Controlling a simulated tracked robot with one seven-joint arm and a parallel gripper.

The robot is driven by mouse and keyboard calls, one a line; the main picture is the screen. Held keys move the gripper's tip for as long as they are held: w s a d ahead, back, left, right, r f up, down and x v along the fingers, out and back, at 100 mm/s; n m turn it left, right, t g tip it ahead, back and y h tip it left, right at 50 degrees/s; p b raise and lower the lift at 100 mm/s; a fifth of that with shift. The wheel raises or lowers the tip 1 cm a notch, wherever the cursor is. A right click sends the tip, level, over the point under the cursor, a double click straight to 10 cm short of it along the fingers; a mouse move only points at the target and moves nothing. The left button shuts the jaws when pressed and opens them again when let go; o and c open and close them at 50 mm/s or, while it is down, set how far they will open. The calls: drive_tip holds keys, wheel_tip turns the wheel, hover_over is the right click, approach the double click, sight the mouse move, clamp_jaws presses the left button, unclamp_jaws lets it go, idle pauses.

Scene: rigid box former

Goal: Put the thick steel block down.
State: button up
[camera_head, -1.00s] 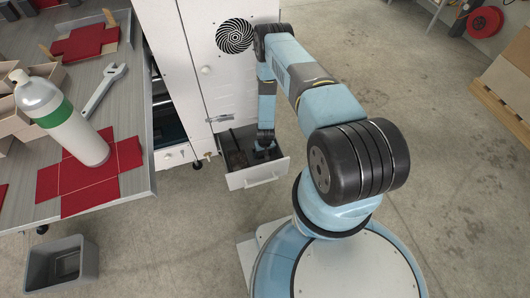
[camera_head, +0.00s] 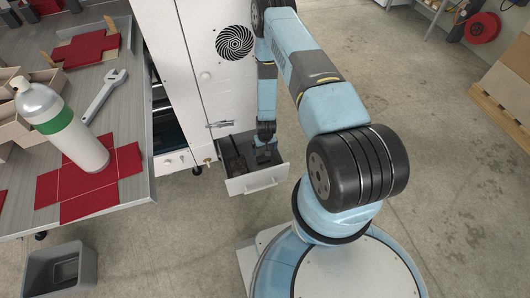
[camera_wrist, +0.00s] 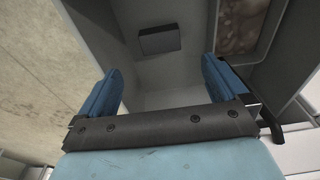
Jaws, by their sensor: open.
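A dark grey, flat-topped block (camera_wrist: 160,39), which looks like the thick steel block, lies on the floor of the open drawer (camera_head: 258,182). My gripper (camera_wrist: 160,74) is open, its two blue fingers apart with nothing between them. In the wrist view the block is beyond the fingertips, clear of both. In the head view my gripper (camera_head: 264,146) points down over the right part of the drawer. The block is too small and dark there to make out surely.
The drawer's left compartment holds brownish contents (camera_wrist: 241,24). The white cabinet (camera_head: 188,60) rises behind the drawer. A table (camera_head: 128,128) at left carries a gas bottle (camera_head: 62,125), a wrench (camera_head: 104,94) and red box blanks. A grey bin (camera_head: 62,270) stands on the floor.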

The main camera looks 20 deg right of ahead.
drive_tip(key=shift+s+r, duration=0.1)
drive_tip(key=shift+r, duration=0.7)
idle(0.6)
drive_tip(key=shift+c, duration=0.4)
